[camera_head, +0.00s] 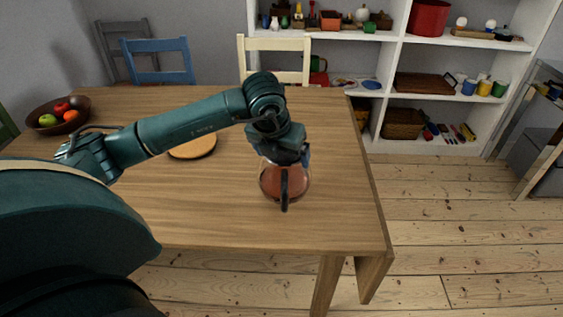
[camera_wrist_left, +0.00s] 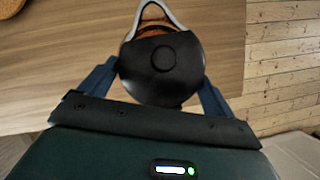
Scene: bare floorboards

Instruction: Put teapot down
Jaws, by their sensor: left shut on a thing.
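The teapot (camera_head: 272,184) is a glass pot with reddish-brown contents and a dark handle, at the right part of the wooden table (camera_head: 220,220). My left gripper (camera_head: 287,160) comes down on it from above and is shut on it. In the left wrist view the teapot's round black lid (camera_wrist_left: 163,65) sits between the two blue fingers of my left gripper (camera_wrist_left: 160,85), with its pale spout rim at the top. The pot appears upright. I cannot tell whether its base touches the table. My right gripper is not in view.
A round wooden board (camera_head: 193,148) lies on the table, partly behind my left arm. A fruit bowl (camera_head: 58,118) stands at the far left. Chairs (camera_head: 160,62) stand behind the table. White shelves (camera_head: 395,75) hold many items at the back right. The table's front right is clear.

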